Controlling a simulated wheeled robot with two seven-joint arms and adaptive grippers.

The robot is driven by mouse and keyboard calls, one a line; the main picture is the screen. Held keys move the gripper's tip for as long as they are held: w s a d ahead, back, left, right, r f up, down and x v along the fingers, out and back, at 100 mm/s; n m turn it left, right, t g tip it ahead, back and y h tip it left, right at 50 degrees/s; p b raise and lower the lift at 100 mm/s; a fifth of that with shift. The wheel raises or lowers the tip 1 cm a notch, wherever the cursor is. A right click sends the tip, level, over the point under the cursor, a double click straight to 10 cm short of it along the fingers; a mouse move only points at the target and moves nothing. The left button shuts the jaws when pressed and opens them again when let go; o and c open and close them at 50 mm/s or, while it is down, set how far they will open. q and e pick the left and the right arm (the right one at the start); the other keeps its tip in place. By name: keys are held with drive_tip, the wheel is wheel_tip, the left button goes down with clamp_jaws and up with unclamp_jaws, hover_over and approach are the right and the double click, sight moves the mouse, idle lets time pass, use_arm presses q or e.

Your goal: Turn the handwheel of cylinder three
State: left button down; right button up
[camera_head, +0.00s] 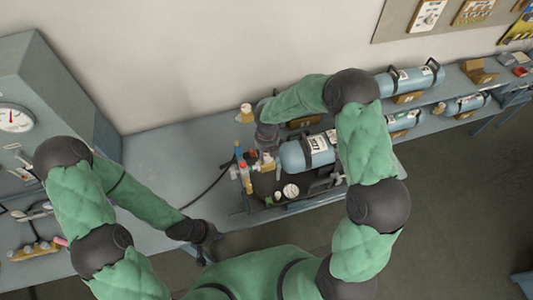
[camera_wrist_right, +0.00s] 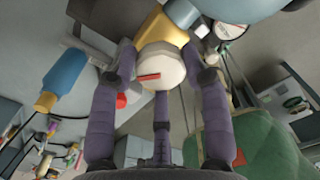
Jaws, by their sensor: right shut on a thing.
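A light blue cylinder (camera_head: 305,152) with a white label lies on a dark stand on the bench; its number is too small to read. My right gripper (camera_head: 266,150) is at the cylinder's left, valve end. In the right wrist view its purple fingers are shut around a cream handwheel (camera_wrist_right: 160,72) with a red mark. A brass valve body (camera_wrist_right: 165,32) sits directly behind the wheel. The handwheel is mostly hidden by the hand in the head view. My left gripper (camera_head: 204,236) hangs near the bench's front edge, apart from the cylinder; its fingers are unclear.
Gauges (camera_head: 291,190) and coloured fittings (camera_head: 241,165) crowd the stand around the valve. A blue and brass fitting (camera_wrist_right: 62,80) is beside the fingers. Other cylinders (camera_head: 410,78) lie further right. A grey cabinet (camera_head: 62,85) stands left. The bench (camera_head: 165,150) between is mostly clear.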

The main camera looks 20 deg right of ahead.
sight(268, 157)
drive_tip(key=shift+s+d+f+n+p, duration=0.1)
drive_tip(key=shift+s+n+p, duration=0.15)
drive_tip(key=shift+n+p, duration=0.65)
drive_tip(key=shift+s+f+n+p, duration=0.15)
drive_tip(key=shift+n+p, duration=0.35)
drive_tip(key=shift+n, duration=0.7)
idle(3.2)
drive_tip(key=o, duration=1)
drive_tip(key=shift+o, duration=0.8)
drive_tip(key=shift+d, duration=0.1)
drive_tip(key=shift+r, duration=0.2)
drive_tip(key=shift+w+r, duration=0.15)
drive_tip(key=shift+r, duration=0.1)
wheel_tip(268, 157, up, 11)
drive_tip(key=shift+r, duration=0.2)
